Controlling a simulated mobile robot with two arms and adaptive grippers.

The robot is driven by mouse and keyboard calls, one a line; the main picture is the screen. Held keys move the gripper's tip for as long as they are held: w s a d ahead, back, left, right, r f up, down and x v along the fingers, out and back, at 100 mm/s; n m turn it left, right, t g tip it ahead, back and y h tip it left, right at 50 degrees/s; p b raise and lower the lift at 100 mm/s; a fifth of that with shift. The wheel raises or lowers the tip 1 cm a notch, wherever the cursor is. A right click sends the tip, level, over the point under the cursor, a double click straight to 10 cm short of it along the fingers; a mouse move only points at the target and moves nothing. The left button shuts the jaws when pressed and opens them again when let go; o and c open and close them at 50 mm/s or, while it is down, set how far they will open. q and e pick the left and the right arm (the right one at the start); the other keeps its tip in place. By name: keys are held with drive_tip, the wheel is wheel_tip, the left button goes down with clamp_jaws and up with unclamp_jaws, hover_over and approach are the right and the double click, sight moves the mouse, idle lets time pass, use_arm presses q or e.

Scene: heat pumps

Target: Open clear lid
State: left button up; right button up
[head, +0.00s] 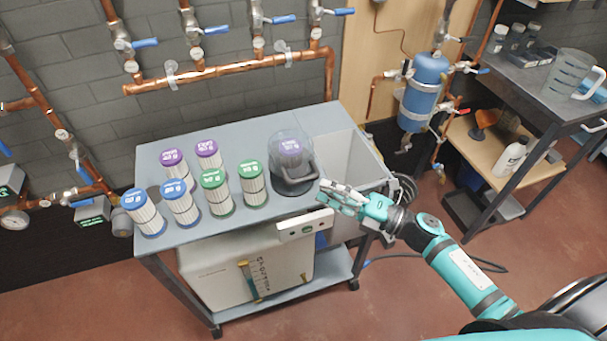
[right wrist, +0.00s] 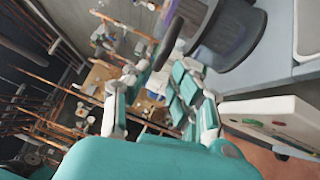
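The clear lid (head: 289,146) is a transparent dome on a dark round base on the grey cart. It is down over a filter with a purple top. Its dark handle (head: 299,183) is at the front, facing my right gripper (head: 327,191). In the right wrist view, my right gripper (right wrist: 154,78) has its fingers spread with nothing between them. The handle (right wrist: 168,44) is just beyond the fingertips; I cannot tell whether they touch. The clear lid (right wrist: 205,20) is partly cut off at the top there. My left gripper is not in view.
Several filters with purple, blue and green caps, such as a green one (head: 252,183), stand left of the lid. An open grey bin (head: 345,160) is to its right. A white box (head: 215,275) is on the lower shelf. Copper pipes (head: 230,72) run behind.

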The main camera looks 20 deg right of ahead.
sight(304, 178)
drive_tip(key=p+x, duration=0.1)
drive_tip(key=x, duration=0.5)
drive_tip(key=shift+w+a, duration=0.1)
drive_tip(key=shift+a, duration=0.05)
drive_tip(key=shift+c, duration=0.2)
clamp_jaws()
drive_tip(key=shift+r, duration=0.1)
